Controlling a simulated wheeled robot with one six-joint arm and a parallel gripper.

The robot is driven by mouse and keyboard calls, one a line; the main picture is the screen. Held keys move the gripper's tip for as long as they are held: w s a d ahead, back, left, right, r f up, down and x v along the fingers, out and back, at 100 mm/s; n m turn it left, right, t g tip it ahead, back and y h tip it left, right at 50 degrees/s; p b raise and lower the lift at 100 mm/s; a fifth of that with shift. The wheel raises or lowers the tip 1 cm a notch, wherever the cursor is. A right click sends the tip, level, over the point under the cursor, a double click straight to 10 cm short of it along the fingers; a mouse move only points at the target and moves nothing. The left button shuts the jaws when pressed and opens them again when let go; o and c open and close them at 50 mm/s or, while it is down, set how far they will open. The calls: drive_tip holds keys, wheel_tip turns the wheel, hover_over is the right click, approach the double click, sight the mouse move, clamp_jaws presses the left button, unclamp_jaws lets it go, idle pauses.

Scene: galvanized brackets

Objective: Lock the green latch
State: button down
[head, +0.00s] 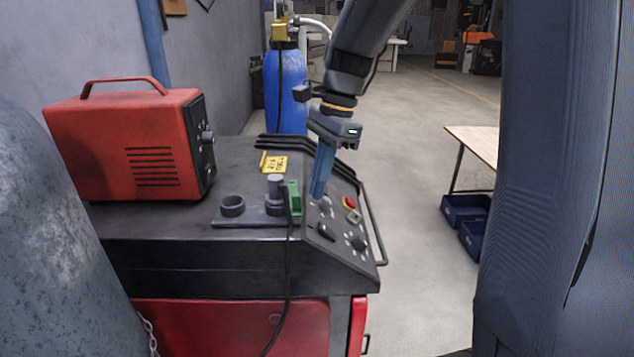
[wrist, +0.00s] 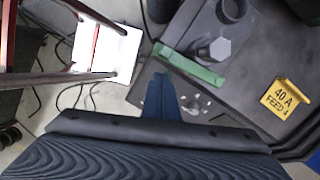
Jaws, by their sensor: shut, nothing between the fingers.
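The green latch (head: 294,198) sits beside a grey cylindrical fitting (head: 276,188) near the right end of the machine's black top. In the wrist view the latch (wrist: 190,66) is a flat green bar lying slantwise, below and left of the fitting's hexagonal top (wrist: 220,48). My gripper (head: 318,196) points down, its blue fingers shut and empty, just right of the latch over the sloping control panel. In the wrist view my fingertips (wrist: 160,76) are close to the latch's left end. I cannot tell whether they touch it.
The control panel (head: 338,257) carries several knobs and a red button (head: 349,203). A dark ring-shaped socket (head: 232,206) and a red box with a handle (head: 130,145) stand left of the latch. A yellow label plate (wrist: 285,97) is behind. A black cable hangs by the latch.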

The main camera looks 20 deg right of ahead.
drive_tip(key=s+d+r+b, duration=0.1)
drive_tip(key=d+r, duration=0.5)
drive_tip(key=r, duration=0.3)
drive_tip(key=shift+r+b, duration=0.35)
drive_tip(key=shift+r, duration=0.05)
